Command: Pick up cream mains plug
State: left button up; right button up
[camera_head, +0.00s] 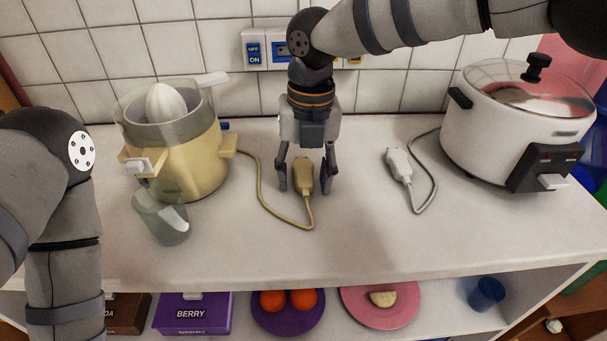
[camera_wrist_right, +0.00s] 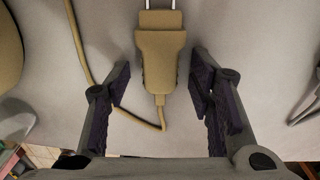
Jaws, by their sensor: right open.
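The cream mains plug (camera_head: 303,174) lies on the white counter, its yellowish cord running to the cream juicer (camera_head: 184,158). In the right wrist view the plug (camera_wrist_right: 161,58) has two metal pins at the top and its cord leaving at the bottom. My right gripper (camera_head: 307,188) is open, pointing down, with one finger on each side of the plug. In the wrist view its fingers (camera_wrist_right: 160,88) stand apart from the plug, with a gap on both sides. My left arm shows at the left edge of the head view, but its gripper is not visible.
A white plug (camera_head: 399,165) with a grey cord lies right of my right gripper, by the white cooker (camera_head: 510,130). Wall sockets (camera_head: 281,50) are behind. The counter's front middle (camera_head: 330,250) is clear.

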aim_at(303, 179)
grip_shut()
jog(key=shift+r, duration=0.1)
jog(key=shift+r, duration=0.25)
jog(key=r, duration=0.3)
jog(key=shift+s+r, duration=0.1)
jog(key=shift+s, duration=0.1)
jog(key=s+r, duration=0.9)
jog(key=s, duration=0.4)
jog(key=shift+s+a, duration=0.3)
jog(key=shift+a, duration=0.1)
jog(key=shift+r, duration=0.2)
